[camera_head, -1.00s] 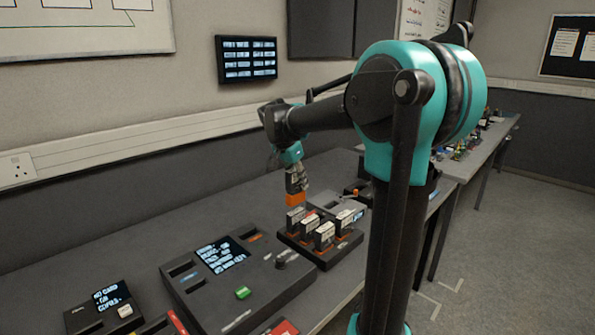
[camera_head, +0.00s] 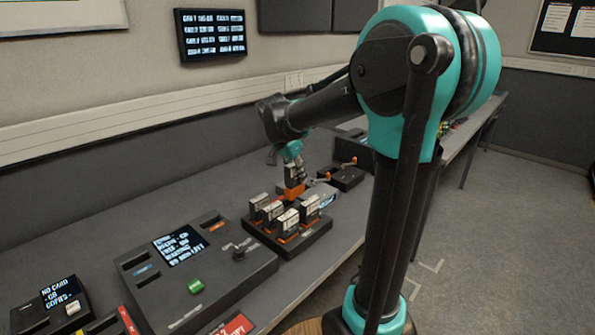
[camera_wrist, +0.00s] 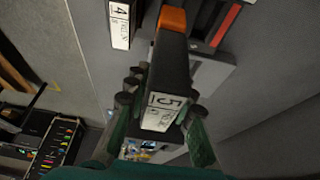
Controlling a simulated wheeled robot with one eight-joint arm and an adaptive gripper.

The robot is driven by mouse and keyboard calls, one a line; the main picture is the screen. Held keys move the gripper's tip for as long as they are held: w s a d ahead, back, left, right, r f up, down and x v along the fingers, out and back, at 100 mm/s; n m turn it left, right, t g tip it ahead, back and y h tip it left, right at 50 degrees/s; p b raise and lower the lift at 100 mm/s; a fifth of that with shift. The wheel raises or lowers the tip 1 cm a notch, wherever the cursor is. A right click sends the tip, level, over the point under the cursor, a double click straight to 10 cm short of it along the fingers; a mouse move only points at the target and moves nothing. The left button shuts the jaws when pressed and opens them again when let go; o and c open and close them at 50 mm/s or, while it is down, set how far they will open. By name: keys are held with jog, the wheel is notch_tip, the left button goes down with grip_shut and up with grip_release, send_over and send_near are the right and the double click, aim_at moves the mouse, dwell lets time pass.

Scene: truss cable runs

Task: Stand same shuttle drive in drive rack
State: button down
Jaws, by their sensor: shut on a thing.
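My gripper (camera_head: 294,176) is shut on a dark shuttle drive with an orange end (camera_head: 291,190). In the wrist view the held drive (camera_wrist: 170,75) has a white label reading 5, and its orange end points away from my gripper (camera_wrist: 160,112). In the head view the held drive is over or just behind the back of the dark drive rack (camera_head: 318,238); I cannot tell whether it touches. Several drives with pale labelled tops stand in the rack, including one nearest the front (camera_head: 287,222). A drive labelled 4 (camera_wrist: 121,22) shows in the wrist view.
A dark console (camera_head: 205,262) with a screen and green button (camera_head: 195,286) lies left of the rack. A small screen unit (camera_head: 55,300) is further left. A dark box with orange levers (camera_head: 345,177) stands behind the rack. Bare bench shows in front of the wall.

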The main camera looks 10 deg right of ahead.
aim_at(298, 190)
jog(key=shift+w+d+f, duration=0.2)
jog(key=shift+w+f, duration=0.05)
jog(key=shift+w, duration=0.05)
jog(key=shift+w+f, duration=0.1)
jog(key=shift+f, duration=3)
jog(key=shift+f, duration=2.15)
dwell(0.5)
jog(key=c, duration=0.9)
grip_release()
